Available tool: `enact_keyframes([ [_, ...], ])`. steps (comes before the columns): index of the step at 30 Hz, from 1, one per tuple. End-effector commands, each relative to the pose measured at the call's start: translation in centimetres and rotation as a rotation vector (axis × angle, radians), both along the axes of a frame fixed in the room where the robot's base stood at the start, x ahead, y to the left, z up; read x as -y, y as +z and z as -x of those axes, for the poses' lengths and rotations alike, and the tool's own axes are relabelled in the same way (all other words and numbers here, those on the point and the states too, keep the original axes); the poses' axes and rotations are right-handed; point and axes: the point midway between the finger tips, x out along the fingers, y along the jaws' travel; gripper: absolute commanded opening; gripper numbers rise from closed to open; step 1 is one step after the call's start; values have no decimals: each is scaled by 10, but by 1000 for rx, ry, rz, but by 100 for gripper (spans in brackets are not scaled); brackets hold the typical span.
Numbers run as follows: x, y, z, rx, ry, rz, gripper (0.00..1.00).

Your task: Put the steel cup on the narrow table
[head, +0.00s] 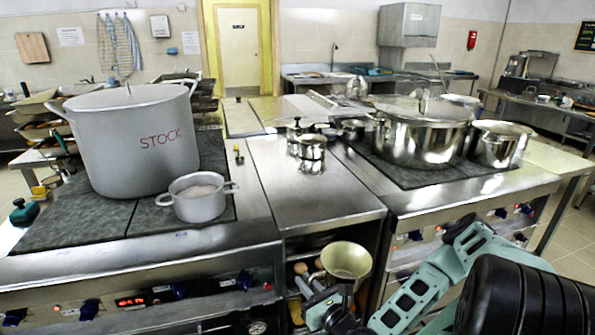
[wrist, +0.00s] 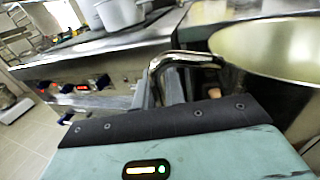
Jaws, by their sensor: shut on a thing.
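The steel cup (head: 347,261) is in front of the middle unit in the head view, its open mouth showing a pale yellowish inside. It also fills the upper right of the wrist view (wrist: 278,48). My gripper (head: 333,303) is just below and left of the cup's mouth and is shut on the cup; the exact grip is hard to see. A bent shiny bar (wrist: 188,58) beside the cup looks like its handle. A narrow steel-topped table (head: 305,195) stands between the two stoves, above and behind the cup. Its front top is bare.
Small lidded pots (head: 311,153) stand toward the back of the narrow table. A large stock pot (head: 135,150) and a small pot (head: 198,203) are on the left stove. A big steel pot (head: 425,138) is on the right stove. Shelves with items lie below the tabletop.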

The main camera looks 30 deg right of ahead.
Motion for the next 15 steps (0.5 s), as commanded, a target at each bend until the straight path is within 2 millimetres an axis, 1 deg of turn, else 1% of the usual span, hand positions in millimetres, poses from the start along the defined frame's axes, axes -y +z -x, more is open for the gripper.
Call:
enact_keyframes([
  [1,0,-14,0,1,0,0,0],
  [9,0,-61,0,1,0,0,0],
  [15,0,-90,0,1,0,0,0],
])
